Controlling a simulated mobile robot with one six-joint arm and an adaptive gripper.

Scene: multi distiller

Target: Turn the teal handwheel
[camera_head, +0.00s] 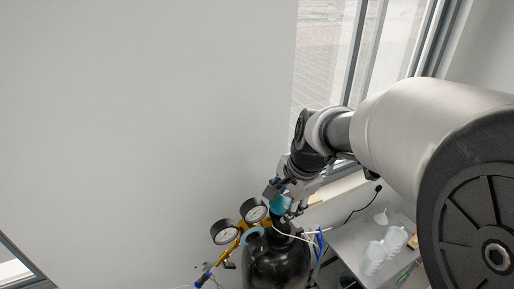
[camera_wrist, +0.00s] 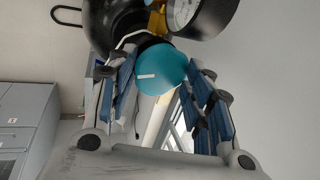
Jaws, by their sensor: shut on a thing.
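The teal handwheel (camera_head: 282,203) sits on top of the black gas cylinder (camera_head: 277,265) in the head view. In the wrist view the handwheel (camera_wrist: 160,75) is a round teal knob with a small white mark, between the two fingers of my gripper (camera_wrist: 163,72). In the head view my gripper (camera_head: 284,190) reaches down onto the handwheel from above. The gripper is shut on it, with a finger on each side. Part of the handwheel is hidden by the fingers.
Two round gauges on a yellow regulator (camera_head: 228,252) stand left of the handwheel, close to my gripper. A grey counter (camera_head: 350,243) with white containers (camera_head: 375,254) is at the right, below a window (camera_head: 330,60). A white wall (camera_head: 130,110) fills the left.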

